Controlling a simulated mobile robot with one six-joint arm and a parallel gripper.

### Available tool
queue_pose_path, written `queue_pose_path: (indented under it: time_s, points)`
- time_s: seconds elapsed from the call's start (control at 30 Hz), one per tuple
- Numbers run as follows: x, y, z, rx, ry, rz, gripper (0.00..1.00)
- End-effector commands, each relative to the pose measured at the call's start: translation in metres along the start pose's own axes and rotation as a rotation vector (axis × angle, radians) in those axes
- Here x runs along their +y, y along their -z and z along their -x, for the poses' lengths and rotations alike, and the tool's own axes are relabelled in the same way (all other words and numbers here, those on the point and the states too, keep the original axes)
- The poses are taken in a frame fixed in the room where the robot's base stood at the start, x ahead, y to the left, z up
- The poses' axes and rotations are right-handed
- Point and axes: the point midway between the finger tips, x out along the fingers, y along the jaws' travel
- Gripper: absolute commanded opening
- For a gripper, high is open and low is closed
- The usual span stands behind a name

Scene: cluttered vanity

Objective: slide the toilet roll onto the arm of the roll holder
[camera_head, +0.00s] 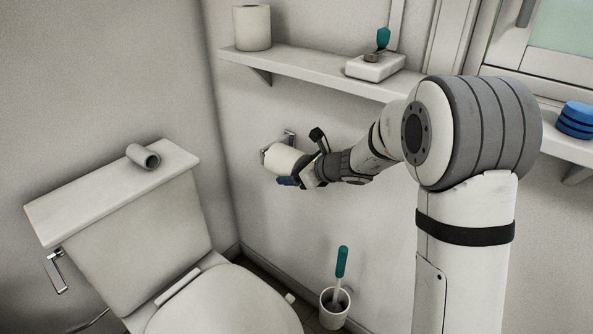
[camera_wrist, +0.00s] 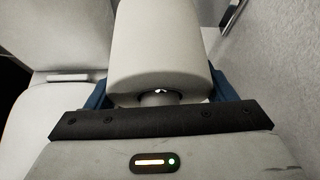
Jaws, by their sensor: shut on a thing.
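The white toilet roll (camera_head: 283,158) is at the wall in the head view. It also fills the upper middle of the wrist view (camera_wrist: 160,52). My gripper (camera_head: 284,178) is shut on the roll, with its blue fingers on either side of it in the wrist view (camera_wrist: 160,92). The metal roll holder (camera_head: 289,135) is fixed to the wall right by the roll, and part of it shows at the top right of the wrist view (camera_wrist: 233,15). The roll hides most of the holder, so I cannot tell whether the holder's arm is inside the roll's core.
The toilet (camera_head: 150,235) stands left, with a grey cardboard tube (camera_head: 143,157) on its tank lid. A shelf (camera_head: 310,70) above carries another roll (camera_head: 252,27) and a white box (camera_head: 375,66). A brush (camera_head: 341,265) stands in a white pot (camera_head: 334,308) on the floor below.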

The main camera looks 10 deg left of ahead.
Motion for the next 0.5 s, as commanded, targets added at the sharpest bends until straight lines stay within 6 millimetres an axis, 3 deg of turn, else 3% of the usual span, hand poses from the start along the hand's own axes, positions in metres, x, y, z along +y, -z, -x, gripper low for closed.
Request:
queue_pose_path:
  time_s: [0.5]
  points:
    - [0.0, -0.007, -0.013, 0.0, 0.0, 0.0, 0.52]
